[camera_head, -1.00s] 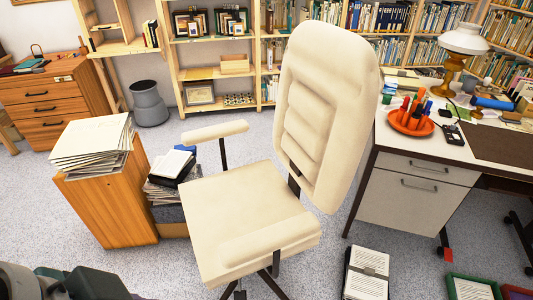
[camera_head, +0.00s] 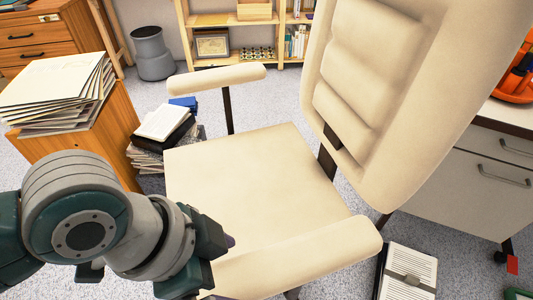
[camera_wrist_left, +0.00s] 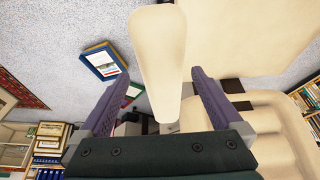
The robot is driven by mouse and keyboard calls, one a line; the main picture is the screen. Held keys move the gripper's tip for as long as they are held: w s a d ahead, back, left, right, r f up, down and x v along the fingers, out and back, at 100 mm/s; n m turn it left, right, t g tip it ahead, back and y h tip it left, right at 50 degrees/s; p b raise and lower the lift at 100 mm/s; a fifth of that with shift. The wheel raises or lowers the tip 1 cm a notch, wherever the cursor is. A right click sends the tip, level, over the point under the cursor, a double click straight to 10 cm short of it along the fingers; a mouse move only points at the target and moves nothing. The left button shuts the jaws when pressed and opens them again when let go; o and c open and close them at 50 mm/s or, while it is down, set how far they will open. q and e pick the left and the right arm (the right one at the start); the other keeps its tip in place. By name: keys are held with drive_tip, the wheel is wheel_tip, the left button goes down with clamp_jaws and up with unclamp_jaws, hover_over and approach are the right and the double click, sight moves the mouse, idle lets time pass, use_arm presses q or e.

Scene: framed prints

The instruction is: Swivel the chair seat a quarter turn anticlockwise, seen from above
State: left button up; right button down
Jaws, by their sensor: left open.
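The cream chair seat (camera_head: 250,170) faces left and toward me in the head view, with its tall backrest (camera_head: 385,90) on the right. The near armrest (camera_head: 310,255) runs along the seat's front side, and the far armrest (camera_head: 215,80) is behind. My left gripper (camera_head: 228,242) is at the near armrest's left end. In the left wrist view, my open left gripper (camera_wrist_left: 158,80) has the near armrest (camera_wrist_left: 160,55) showing in the gap between its purple fingers. I cannot tell whether they touch it. My right gripper is not in view.
A wooden cabinet (camera_head: 95,150) with stacked folders stands left of the chair, beside a pile of books (camera_head: 165,135). A white desk (camera_head: 480,185) stands close behind the backrest at the right. A bundle of papers (camera_head: 408,270) lies on the floor.

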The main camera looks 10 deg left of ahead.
sight(244, 274)
use_arm(q)
drive_tip(key=b+x, duration=0.1)
drive_tip(key=x, duration=0.3)
drive_tip(key=shift+w+d+f, duration=0.15)
drive_tip(key=shift+w+f, duration=0.05)
drive_tip(key=shift+f, duration=0.15)
drive_tip(key=shift+c, duration=0.4)
clamp_jaws()
